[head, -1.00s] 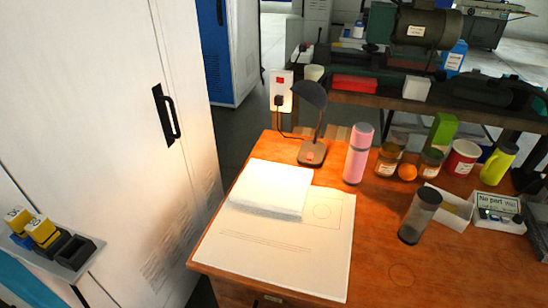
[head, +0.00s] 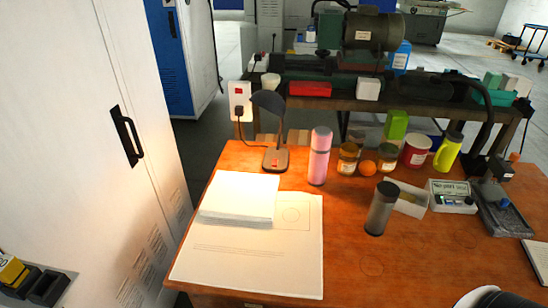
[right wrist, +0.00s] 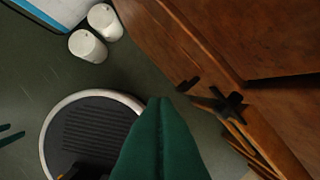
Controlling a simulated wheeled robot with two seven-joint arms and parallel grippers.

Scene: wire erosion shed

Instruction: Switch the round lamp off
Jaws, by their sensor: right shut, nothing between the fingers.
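A dark desk lamp with a round, tilted shade (head: 268,103) stands at the back left of the wooden desk. Its base (head: 276,160) carries a small reddish spot, too small to make out as a switch. The paper and cabinet near the lamp are brightly lit. A white socket plate (head: 239,100) with a red switch and a black plug is behind the lamp, to its left. My right gripper (right wrist: 159,101), green, is shut and empty in the right wrist view, beside the wooden furniture and above the floor. My left gripper is not in view.
A pink bottle (head: 319,156) stands right of the lamp, with jars, an orange and a red mug farther right. A grey tumbler (head: 381,210) stands nearer. A white paper stack (head: 240,197) lies before the lamp. The desk's front middle is clear. A white cabinet (head: 75,130) borders the left.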

